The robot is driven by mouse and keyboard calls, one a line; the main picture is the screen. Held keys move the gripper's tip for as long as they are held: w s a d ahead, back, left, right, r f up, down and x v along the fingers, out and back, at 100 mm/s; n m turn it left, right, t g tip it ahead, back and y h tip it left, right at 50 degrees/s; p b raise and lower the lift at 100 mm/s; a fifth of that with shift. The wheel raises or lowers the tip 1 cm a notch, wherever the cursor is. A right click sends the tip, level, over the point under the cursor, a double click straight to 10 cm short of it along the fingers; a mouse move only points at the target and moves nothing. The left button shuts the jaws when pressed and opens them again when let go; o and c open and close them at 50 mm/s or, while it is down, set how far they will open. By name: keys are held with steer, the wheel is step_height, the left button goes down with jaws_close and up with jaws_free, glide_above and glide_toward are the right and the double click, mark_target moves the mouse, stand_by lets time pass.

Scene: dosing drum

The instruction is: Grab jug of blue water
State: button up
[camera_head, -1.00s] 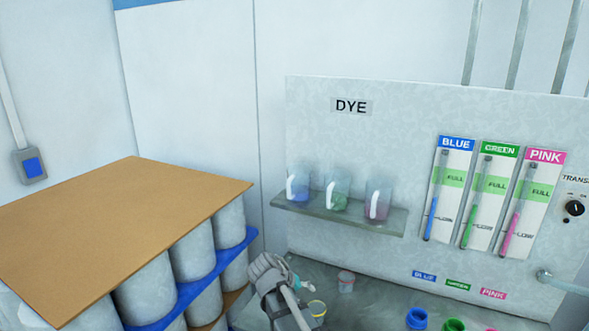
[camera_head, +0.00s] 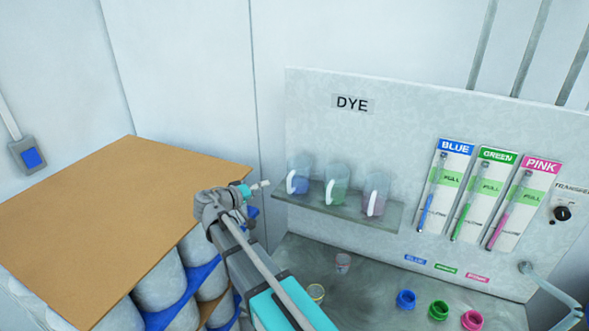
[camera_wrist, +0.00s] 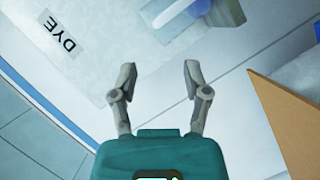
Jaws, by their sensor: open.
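The jug of blue water (camera_head: 299,180) is clear, with a white handle, and stands upright at the left end of the shelf (camera_head: 340,213). A green jug (camera_head: 335,186) and a pink jug (camera_head: 374,196) stand to its right. My gripper (camera_head: 258,186) is just left of the blue jug in the head view, apart from it. In the wrist view my gripper (camera_wrist: 158,82) is open with nothing between its fingers. A blue shape, likely the blue jug (camera_wrist: 172,14), is beyond the fingertips, cut off by the top edge.
A brown board (camera_head: 125,185) on stacked grey drums lies left of my arm. The DYE panel (camera_head: 400,110) stands behind the shelf. The wall area above the shelf is clear.

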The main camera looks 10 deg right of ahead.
steer(key=shift+w+a+r, duration=0.1)
steer(key=shift+w+r, duration=0.15)
steer(key=b, duration=0.2)
glide_toward(290, 176)
steer(key=w+a+f+x, duration=0.1)
steer(key=x, duration=0.4)
steer(key=shift+d+r, duration=0.1)
steer(key=shift+d, duration=0.4)
steer(key=shift+d, duration=0.1)
steer(key=shift+b+x, duration=0.4)
steer(key=shift+x, duration=2.1)
